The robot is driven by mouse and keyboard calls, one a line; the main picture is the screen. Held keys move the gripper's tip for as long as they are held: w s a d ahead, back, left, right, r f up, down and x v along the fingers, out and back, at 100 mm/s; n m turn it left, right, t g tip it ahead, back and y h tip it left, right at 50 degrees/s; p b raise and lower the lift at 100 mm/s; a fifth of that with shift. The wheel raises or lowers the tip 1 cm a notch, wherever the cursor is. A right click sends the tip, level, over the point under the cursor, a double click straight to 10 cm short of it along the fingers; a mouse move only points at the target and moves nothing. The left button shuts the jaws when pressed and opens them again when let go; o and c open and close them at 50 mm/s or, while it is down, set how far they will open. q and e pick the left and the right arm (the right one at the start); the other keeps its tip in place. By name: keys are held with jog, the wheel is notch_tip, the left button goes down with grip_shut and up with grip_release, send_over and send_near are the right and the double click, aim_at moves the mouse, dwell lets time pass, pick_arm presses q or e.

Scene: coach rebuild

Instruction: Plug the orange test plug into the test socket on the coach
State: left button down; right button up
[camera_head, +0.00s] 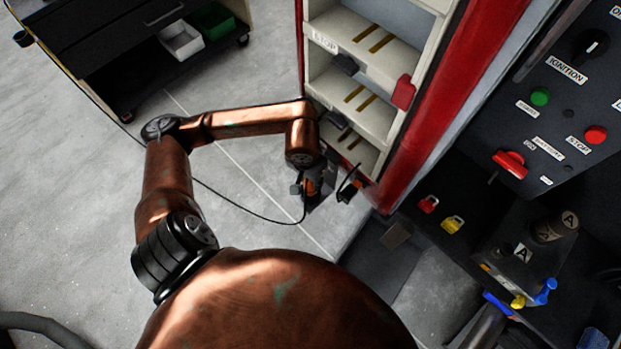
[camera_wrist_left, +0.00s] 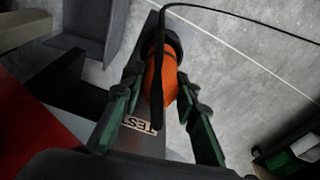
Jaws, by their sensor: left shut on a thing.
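The orange test plug (camera_head: 311,184) is in my left gripper (camera_head: 316,190), beside the coach's lowest step in the head view. In the left wrist view the plug (camera_wrist_left: 160,82) sits between the green finger pads of the left gripper (camera_wrist_left: 155,100). A black cable (camera_head: 250,212) trails from it. A grey bar with a TEST label (camera_wrist_left: 140,125) lies behind the plug in the wrist view. The socket opening is not clearly visible, and I cannot tell whether the plug touches it. My right gripper is not in view.
The coach's pale steps (camera_head: 350,65) and red door post (camera_head: 430,100) stand right of the arm. A control panel (camera_head: 575,110) is at far right. A dark cart (camera_head: 110,40) with white and green bins stands at upper left. Open floor (camera_head: 70,200) lies left.

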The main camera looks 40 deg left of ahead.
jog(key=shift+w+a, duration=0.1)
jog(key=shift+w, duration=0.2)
pick_arm(q)
jog(key=shift+f+b, duration=1.1)
jog(key=shift+f, duration=0.25)
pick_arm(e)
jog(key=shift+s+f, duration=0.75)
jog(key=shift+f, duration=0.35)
pick_arm(q)
jog(key=shift+r, duration=0.15)
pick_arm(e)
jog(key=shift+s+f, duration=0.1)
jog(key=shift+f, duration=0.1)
pick_arm(q)
jog(key=shift+b, duration=0.7)
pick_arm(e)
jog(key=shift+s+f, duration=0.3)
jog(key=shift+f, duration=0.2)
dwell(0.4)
pick_arm(q)
jog(key=shift+f+b, duration=0.5)
jog(key=shift+f, duration=0.15)
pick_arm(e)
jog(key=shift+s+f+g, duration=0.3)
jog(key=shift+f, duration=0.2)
pick_arm(q)
jog(key=c, duration=1.8)
grip_release()
